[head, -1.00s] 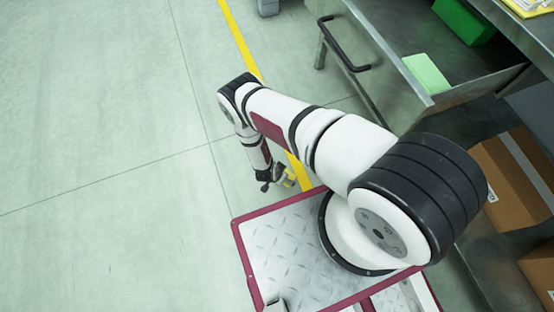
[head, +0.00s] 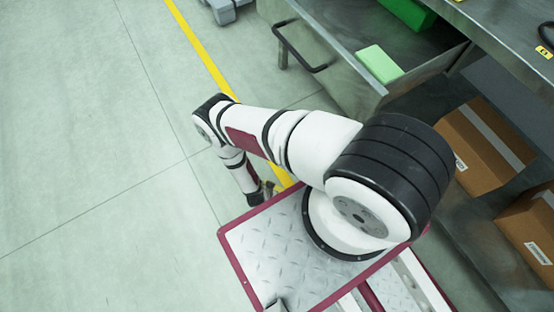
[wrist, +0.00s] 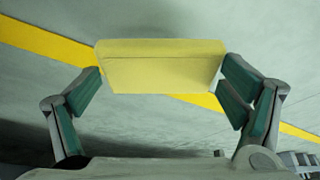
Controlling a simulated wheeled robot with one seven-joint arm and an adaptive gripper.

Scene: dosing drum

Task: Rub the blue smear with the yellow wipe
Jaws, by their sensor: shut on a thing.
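In the wrist view my gripper (wrist: 160,72) is shut on the yellow wipe (wrist: 160,68), a pale yellow block held between its two green-padded fingers. In the head view my gripper (head: 266,190) hangs low beside my base, small and partly hidden by my arm. The wipe cannot be made out there. The blue smear is not seen in either view.
An open metal drawer (head: 345,65) with a black handle holds a light green block (head: 380,64) and a darker green bin (head: 408,12). Cardboard boxes (head: 483,150) sit on a lower shelf at the right. The floor (head: 90,140) at the left is clear.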

